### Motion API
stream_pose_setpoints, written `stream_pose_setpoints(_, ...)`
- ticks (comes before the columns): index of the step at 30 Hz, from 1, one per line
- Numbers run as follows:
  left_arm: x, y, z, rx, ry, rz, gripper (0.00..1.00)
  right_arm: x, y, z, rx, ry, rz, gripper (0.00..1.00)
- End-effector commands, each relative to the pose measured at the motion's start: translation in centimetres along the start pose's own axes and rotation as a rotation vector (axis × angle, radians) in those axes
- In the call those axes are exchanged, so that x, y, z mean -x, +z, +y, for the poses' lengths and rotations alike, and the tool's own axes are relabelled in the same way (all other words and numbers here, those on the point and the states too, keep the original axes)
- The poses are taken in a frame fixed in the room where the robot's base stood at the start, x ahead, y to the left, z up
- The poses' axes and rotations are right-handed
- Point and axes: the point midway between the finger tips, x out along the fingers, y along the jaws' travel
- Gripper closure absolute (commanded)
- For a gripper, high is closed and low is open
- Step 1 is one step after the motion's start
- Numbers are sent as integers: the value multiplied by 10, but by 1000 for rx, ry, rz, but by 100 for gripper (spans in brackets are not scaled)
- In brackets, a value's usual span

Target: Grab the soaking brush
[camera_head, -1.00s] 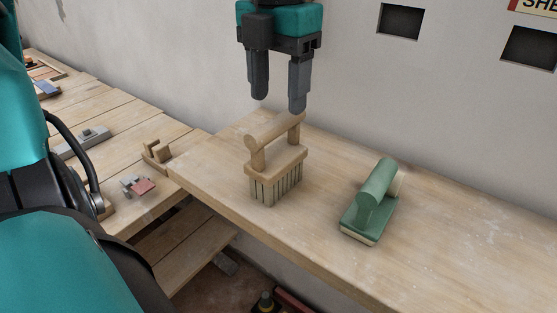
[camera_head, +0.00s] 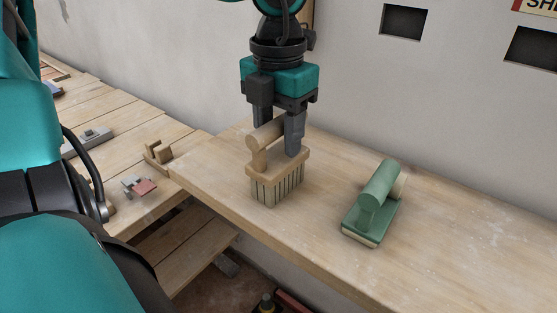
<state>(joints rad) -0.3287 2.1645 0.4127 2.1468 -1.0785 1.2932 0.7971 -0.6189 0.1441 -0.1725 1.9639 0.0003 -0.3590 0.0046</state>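The soaking brush (camera_head: 277,183) is a beige block brush with a raised wooden handle and thick pale bristles. It stands upright, bristles down, on the wooden worktop near its left end. My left gripper (camera_head: 280,138) points down over it with its fingers apart. The two dark fingers straddle the handle, one on the far side and partly hidden behind it, the other on the near right side. I see no clear sign of the fingers pressing on the handle. My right gripper is not in view.
A green float (camera_head: 368,212) with a rounded handle lies on the worktop (camera_head: 440,230) to the right of the brush. Small tools and a wooden piece (camera_head: 158,153) lie on the lower plank table at left. A pale wall stands behind. The right worktop is clear.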

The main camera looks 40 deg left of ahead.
Motion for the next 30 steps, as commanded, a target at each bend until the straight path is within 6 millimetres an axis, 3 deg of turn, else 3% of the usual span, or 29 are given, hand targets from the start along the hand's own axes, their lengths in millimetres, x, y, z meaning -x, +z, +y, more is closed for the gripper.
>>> stream_pose_setpoints(14,0,0,0,0,1,-1,99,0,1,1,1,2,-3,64)
stream_pose_setpoints(30,3,0,0,0,1,-2,100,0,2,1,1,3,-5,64)
